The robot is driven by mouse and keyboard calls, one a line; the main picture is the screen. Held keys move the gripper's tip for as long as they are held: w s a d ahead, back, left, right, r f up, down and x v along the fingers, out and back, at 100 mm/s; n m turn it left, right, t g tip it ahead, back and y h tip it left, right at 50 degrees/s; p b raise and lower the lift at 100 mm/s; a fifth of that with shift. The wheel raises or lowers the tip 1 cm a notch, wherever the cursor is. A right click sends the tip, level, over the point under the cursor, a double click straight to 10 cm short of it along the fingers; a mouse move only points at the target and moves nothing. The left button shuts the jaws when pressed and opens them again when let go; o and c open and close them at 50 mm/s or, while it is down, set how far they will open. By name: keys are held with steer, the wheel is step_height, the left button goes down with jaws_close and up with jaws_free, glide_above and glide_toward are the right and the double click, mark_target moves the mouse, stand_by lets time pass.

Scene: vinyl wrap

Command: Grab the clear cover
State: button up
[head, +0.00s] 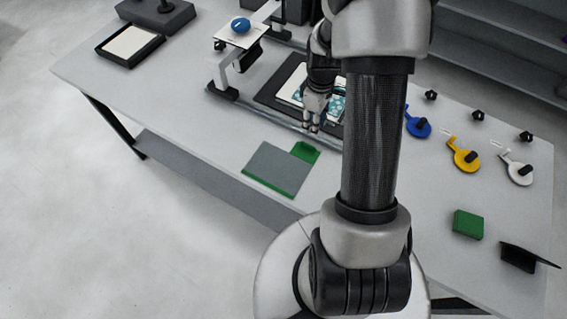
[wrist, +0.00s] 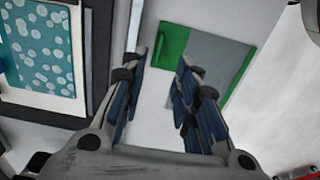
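My gripper (head: 312,126) hangs over the table near the front rail of the frame. In the wrist view the gripper (wrist: 163,75) has its fingers apart with nothing between them. A flat grey panel with green edges (head: 276,170) lies at the table's front, below the gripper in the head view; it also shows in the wrist view (wrist: 222,62), beyond the fingertips. A green tab (head: 305,152) sits at its corner. I cannot tell for sure which thing is the clear cover. A blue patterned sheet (wrist: 42,45) lies on a dark mat (head: 270,98), partly hidden by my arm.
A metal frame with a rail (head: 225,92) stands around the mat. Blue (head: 418,128), yellow (head: 462,158) and white (head: 518,172) handled discs lie at right. A green block (head: 468,224) and a black stand (head: 522,258) are at front right. A black tray (head: 128,45) is back left.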

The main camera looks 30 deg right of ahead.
step_height(320, 180, down, 7)
steer(key=shift+w+r+b, duration=0.1)
steer(key=shift+r+b, duration=0.1)
steer(key=shift+b, duration=0.35)
steer(key=shift+w+a+f+b, duration=0.15)
steer(key=shift+f+b, duration=0.25)
steer(key=shift+f, duration=0.95)
steer(key=shift+w+a+f+b, duration=0.1)
steer(key=shift+w+f+b, duration=0.2)
steer(key=shift+f, duration=1)
steer(key=shift+s, duration=0.1)
steer(key=shift+c, duration=0.3)
jaws_close()
